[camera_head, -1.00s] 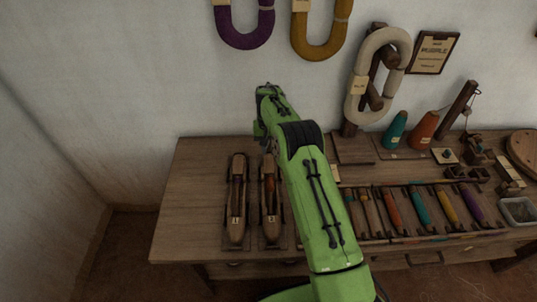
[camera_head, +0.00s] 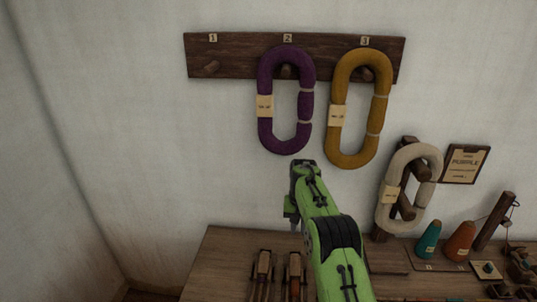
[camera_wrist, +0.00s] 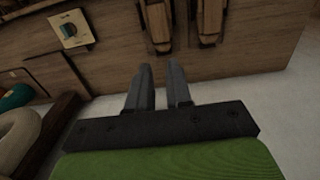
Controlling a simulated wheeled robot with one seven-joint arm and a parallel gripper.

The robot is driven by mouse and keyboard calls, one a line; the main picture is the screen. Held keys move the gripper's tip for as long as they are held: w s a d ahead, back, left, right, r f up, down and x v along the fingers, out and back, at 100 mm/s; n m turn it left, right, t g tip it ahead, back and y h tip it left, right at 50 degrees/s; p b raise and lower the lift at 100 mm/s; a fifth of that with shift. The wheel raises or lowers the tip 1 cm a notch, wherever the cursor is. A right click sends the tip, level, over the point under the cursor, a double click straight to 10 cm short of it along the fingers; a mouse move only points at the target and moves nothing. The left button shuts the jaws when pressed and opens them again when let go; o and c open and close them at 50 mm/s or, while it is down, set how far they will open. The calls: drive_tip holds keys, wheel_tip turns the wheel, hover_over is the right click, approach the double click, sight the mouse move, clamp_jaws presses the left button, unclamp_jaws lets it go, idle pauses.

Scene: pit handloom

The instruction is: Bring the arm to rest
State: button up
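My green arm rises from the bottom of the head view over the bench, its bent end in front of the wall below the skeins. My gripper (camera_wrist: 158,72) shows in the wrist view with its two grey fingers apart and nothing between them. In the head view the fingers are mostly hidden by the arm. The wrist view looks down on the wooden bench (camera_wrist: 110,72), with two shuttles (camera_wrist: 157,22) (camera_wrist: 208,20) at its top. The fingers appear clear of the shuttles and touch nothing that I can see.
A purple skein (camera_head: 266,130) hangs on peg 2 and a mustard skein (camera_head: 340,140) on peg 3 of the wall rack (camera_head: 230,57); peg 1 is bare. A white skein (camera_head: 392,205) hangs on a stand at right, near teal (camera_head: 428,240) and orange (camera_head: 460,242) cones. The left wall is clear.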

drive_tip(key=s+r+n+t+p, duration=0.1)
drive_tip(key=s+r+t+p, duration=0.1)
drive_tip(key=s+r, duration=0.9)
drive_tip(key=s+r+t+p, duration=0.15)
drive_tip(key=s+r, duration=0.55)
drive_tip(key=r, duration=0.8)
drive_tip(key=s+n+t+p, duration=0.1)
drive_tip(key=s+p, duration=0.3)
drive_tip(key=s, duration=1.7)
drive_tip(key=shift+s+f+t, duration=0.2)
drive_tip(key=shift+s+t, duration=0.15)
drive_tip(key=shift+t, duration=0.2)
drive_tip(key=shift+a, duration=0.1)
